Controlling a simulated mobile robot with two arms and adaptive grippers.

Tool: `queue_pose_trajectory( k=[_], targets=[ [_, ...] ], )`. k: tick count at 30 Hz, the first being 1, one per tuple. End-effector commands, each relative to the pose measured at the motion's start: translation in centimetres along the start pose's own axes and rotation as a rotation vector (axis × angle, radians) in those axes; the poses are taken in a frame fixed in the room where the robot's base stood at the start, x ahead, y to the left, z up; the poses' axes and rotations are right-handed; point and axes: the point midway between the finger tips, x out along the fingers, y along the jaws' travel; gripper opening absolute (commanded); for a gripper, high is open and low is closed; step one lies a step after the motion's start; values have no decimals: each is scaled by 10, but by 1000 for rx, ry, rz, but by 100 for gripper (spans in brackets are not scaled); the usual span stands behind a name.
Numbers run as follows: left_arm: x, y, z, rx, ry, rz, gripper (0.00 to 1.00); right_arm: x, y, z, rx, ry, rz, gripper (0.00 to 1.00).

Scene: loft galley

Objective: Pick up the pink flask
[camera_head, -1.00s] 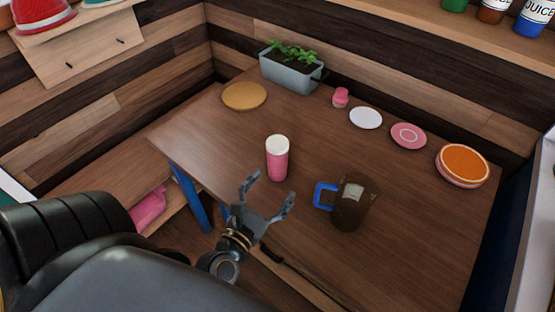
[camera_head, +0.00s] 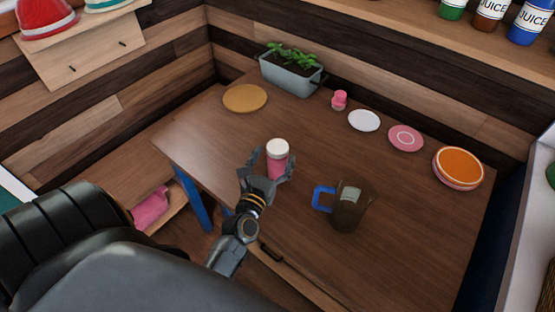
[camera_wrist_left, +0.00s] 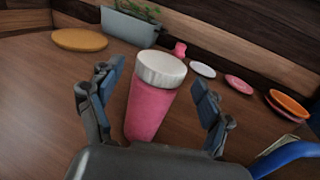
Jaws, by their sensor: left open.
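The pink flask (camera_head: 278,160) with a white lid stands upright on the brown table near its front edge. My left gripper (camera_head: 270,163) is open, with its fingers on either side of the flask. In the left wrist view the flask (camera_wrist_left: 150,105) stands between the two spread fingers of the gripper (camera_wrist_left: 158,98). Gaps show between the fingers and the flask there. The lower part of the flask is hidden by the gripper. My right gripper is not in view.
A dark pitcher (camera_head: 350,208) with a blue handle stands just right of the flask. A planter (camera_head: 290,78), a round wooden board (camera_head: 245,98), a small pink jar (camera_head: 339,100) and plates (camera_head: 405,138) line the back. The table's middle (camera_head: 310,150) is clear.

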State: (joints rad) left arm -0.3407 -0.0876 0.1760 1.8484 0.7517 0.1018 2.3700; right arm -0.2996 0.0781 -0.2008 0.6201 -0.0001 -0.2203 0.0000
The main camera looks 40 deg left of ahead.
Motion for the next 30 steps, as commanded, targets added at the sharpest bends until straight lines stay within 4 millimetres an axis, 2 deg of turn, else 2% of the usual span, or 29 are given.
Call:
queue_pose_trajectory(
  k=[3, 6, 14, 26, 30],
  targets=[
    [19, 0, 1, 0, -2, 1, 79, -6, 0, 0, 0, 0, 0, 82],
    [28, 0, -1, 0, -1, 1, 79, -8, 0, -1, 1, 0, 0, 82],
    [30, 0, -2, 0, 0, 0, 79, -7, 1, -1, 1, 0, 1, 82],
    [30, 0, -2, 0, 0, 0, 0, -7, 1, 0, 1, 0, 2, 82],
    [30, 0, -1, 0, -2, 0, 0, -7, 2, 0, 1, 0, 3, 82]
  ],
)
